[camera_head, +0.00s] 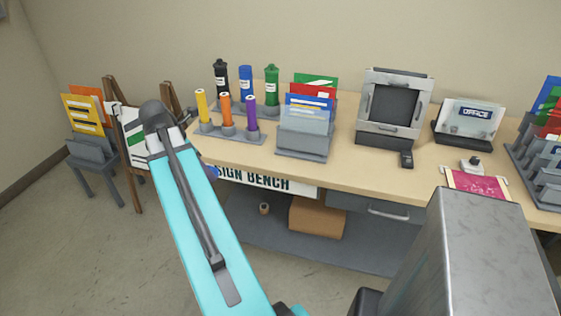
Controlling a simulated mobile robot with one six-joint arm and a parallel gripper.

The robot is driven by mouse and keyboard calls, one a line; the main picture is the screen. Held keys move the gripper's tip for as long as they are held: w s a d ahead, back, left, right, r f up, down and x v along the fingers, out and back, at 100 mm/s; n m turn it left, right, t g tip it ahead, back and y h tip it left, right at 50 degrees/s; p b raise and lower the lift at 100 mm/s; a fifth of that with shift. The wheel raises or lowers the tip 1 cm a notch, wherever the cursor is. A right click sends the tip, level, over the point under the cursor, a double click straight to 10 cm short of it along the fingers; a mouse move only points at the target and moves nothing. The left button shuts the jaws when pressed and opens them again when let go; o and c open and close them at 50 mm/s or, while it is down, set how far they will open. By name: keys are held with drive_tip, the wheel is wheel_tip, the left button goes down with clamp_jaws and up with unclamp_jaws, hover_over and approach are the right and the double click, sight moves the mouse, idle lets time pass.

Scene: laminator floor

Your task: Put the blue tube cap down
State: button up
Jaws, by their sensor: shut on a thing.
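A small rounded blue piece (212,171) shows at the right edge of my cyan arm, in front of the bench edge; it may be the blue tube cap, but most of it is hidden. My gripper's fingers do not show; my arm hides whatever is behind it. The blue tube (246,82) stands upright at the back left of the bench, between the black tube (221,77) and the green tube (272,85). Its top looks flatter than the tops of those two.
Yellow, orange and purple tubes stand in a grey rack (240,135) on the bench (345,160). A card holder (303,143), a framed machine (393,110) and an office sign (470,118) stand farther right. Bare bench lies between them. An easel (131,165) stands left.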

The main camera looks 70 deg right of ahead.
drive_tip(key=s+d, duration=0.4)
drive_tip(key=s, duration=0.4)
drive_tip(key=s+d, duration=0.3)
drive_tip(key=s, duration=0.4)
drive_tip(key=shift+s+d+b, duration=0.35)
drive_tip(key=shift+d+b, duration=0.05)
drive_tip(key=shift+d, duration=0.15)
drive_tip(key=d+p, duration=0.1)
drive_tip(key=d, duration=0.4)
drive_tip(key=d+f+p, duration=0.1)
drive_tip(key=d, duration=0.4)
drive_tip(key=d+p, duration=0.1)
drive_tip(key=d, duration=0.4)
drive_tip(key=shift+s+d+f, duration=0.2)
drive_tip(key=shift+d, duration=0.15)
drive_tip(key=shift+f, duration=0.15)
drive_tip(key=shift+f+p, duration=0.65)
drive_tip(key=shift+f, duration=1)
drive_tip(key=shift+f, duration=0.6)
